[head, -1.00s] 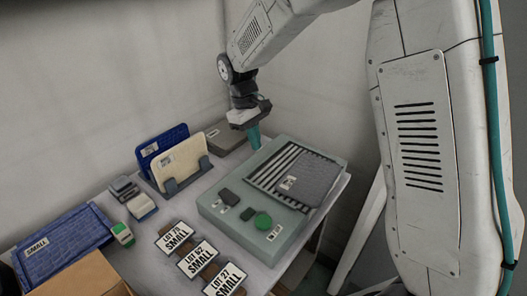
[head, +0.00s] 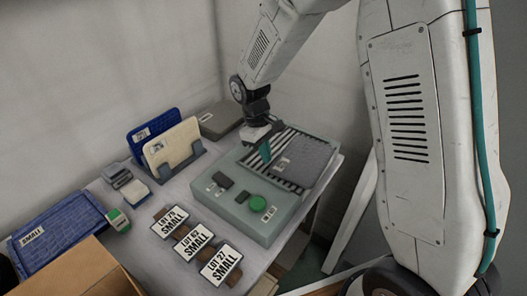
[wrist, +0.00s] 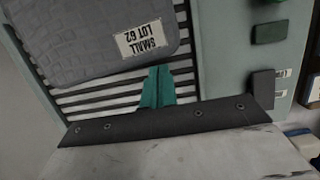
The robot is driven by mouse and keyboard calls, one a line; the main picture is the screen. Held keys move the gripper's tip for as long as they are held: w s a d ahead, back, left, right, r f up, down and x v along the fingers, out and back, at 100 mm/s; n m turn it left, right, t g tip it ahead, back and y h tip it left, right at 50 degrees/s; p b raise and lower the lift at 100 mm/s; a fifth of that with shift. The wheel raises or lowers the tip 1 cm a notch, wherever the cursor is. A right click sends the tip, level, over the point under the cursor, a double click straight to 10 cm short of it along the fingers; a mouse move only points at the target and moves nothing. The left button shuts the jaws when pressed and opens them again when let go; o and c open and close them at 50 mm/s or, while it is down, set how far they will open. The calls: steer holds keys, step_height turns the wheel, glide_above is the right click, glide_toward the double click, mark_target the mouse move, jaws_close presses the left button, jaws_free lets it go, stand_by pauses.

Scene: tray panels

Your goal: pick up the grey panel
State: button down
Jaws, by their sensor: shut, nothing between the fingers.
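The grey panel (head: 303,158) lies flat on the slatted top of a pale green machine (head: 262,220). In the wrist view the panel (wrist: 80,40) shows a ribbed grey face and a white label reading SMALL LOT 62, upside down. My gripper (head: 266,157) has teal fingers and is over the slats, just left of the panel. In the wrist view my gripper (wrist: 158,72) is shut and empty, its tips close to the panel's labelled edge. I cannot tell whether the tips touch the slats.
A green button (head: 258,204) and dark switches sit on the machine's front. Blue and cream panels (head: 172,147) stand in a rack to the left. Lot cards (head: 220,264) lie in front. A blue tray (head: 60,235) and cardboard box (head: 72,272) are at lower left.

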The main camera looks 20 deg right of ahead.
mark_target(281, 168)
steer(key=shift+s+d, duration=0.7)
steer(key=shift+s, duration=0.25)
steer(key=shift+s+d, duration=0.7)
steer(key=shift+s, duration=0.25)
